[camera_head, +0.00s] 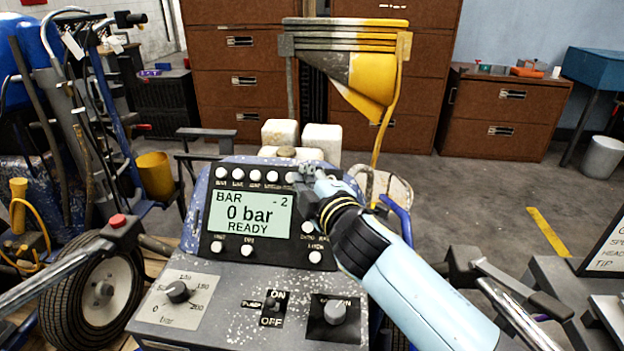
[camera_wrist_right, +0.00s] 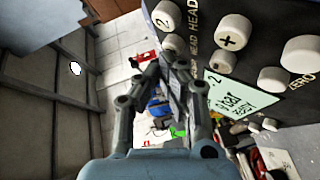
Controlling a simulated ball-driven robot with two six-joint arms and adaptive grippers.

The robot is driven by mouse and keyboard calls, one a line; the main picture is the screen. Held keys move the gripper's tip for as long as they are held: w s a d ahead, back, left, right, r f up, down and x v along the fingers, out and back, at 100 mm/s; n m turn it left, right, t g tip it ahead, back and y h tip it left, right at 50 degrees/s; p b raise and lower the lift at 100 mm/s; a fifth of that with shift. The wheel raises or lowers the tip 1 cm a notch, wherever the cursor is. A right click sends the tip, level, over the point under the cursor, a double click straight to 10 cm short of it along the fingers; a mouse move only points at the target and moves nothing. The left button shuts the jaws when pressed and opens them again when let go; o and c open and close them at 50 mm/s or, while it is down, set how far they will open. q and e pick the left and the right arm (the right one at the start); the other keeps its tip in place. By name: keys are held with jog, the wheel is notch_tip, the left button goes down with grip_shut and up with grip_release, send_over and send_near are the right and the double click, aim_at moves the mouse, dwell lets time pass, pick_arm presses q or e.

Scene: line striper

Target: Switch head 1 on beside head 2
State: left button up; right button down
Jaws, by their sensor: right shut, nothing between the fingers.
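The line striper's control panel (camera_head: 262,257) faces me. Its display (camera_head: 248,213) reads "BAR", "-2", "0 bar" and "READY". White round buttons, such as this one (camera_head: 255,175), run along the panel's top edge. My right gripper (camera_head: 308,174) is shut and empty at the right end of that row, covering part of it. In the right wrist view the shut fingers (camera_wrist_right: 152,74) are beside the panel, near a button marked 2 (camera_wrist_right: 165,16) and another white button (camera_wrist_right: 172,43) by the HEAD lettering. I cannot tell whether they touch. My left gripper is not in view.
Below the display are a pressure knob (camera_head: 177,291), a pump ON/OFF switch (camera_head: 271,303) and another knob (camera_head: 334,312). A yellow and grey hopper-like part (camera_head: 370,85) rises behind the panel. A red-topped button (camera_head: 118,220) is on the left handlebar.

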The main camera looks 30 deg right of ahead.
jog(key=shift+w+d+f, duration=0.15)
jog(key=shift+f, duration=0.1)
jog(key=shift+r, duration=0.15)
dwell(0.5)
jog(key=shift+s+a+r, duration=0.2)
jog(key=shift+s+r, duration=0.1)
jog(key=shift+r, duration=0.05)
jog(key=shift+s+a+r+p, duration=0.15)
jog(key=shift+s+p, duration=0.05)
jog(key=shift+p, duration=0.2)
jog(key=s+a+r+p, duration=0.2)
jog(key=r+p, duration=0.1)
jog(key=shift+s+a+r, duration=0.1)
jog(key=shift+s+r, duration=0.2)
jog(key=shift+s, duration=0.1)
dwell(1.4)
